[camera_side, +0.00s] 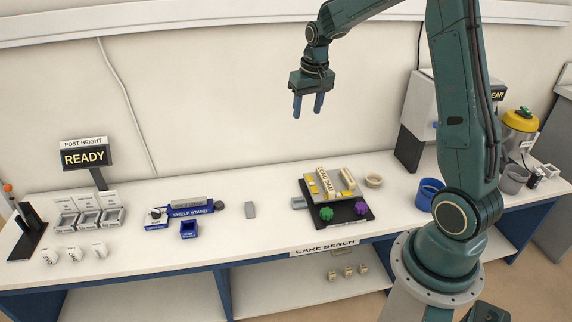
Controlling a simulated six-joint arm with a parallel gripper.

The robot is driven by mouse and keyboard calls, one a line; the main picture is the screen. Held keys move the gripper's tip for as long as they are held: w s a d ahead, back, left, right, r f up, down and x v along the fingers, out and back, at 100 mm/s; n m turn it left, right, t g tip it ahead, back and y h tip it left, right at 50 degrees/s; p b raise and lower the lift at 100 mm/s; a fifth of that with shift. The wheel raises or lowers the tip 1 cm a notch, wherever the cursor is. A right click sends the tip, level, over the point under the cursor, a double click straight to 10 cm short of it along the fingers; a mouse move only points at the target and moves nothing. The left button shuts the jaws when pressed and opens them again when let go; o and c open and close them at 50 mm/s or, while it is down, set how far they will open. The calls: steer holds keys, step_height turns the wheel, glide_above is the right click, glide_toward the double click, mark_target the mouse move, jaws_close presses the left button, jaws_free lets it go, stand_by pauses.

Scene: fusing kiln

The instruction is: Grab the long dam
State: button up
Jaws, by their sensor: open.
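The long dam (324,180) is a cream bar with dark lettering that reads "LONG DAM". It lies among yellow and cream pieces on a dark board (350,222) at the middle right of the bench. A green knob (326,213) and a purple knob (361,208) sit at the board's front. My gripper (308,106) is open and empty, with its blue fingers pointing down. It hangs in the air well above the bench and appears apart from everything.
A small beige bowl (374,181) and a blue bucket (428,195) stand right of the board. Further left are a blue shelf stand (190,212) and the READY sign (84,157).

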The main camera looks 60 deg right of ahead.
steer(key=w+d+f+m+g, duration=0.1)
steer(key=w+d+f+m, duration=0.1)
steer(key=d+f, duration=0.8)
steer(key=m+y, duration=0.1)
glide_toward(326, 179)
steer(key=shift+g, duration=0.4)
steer(key=shift+w+a+f, duration=0.1)
steer(key=shift+w+f, duration=0.1)
steer(key=shift+f, duration=0.85)
steer(key=shift+w+f, duration=0.2)
steer(key=shift+f, duration=0.9)
steer(key=shift+f, duration=2.6)
steer(key=shift+c, duration=0.4)
jaws_close()
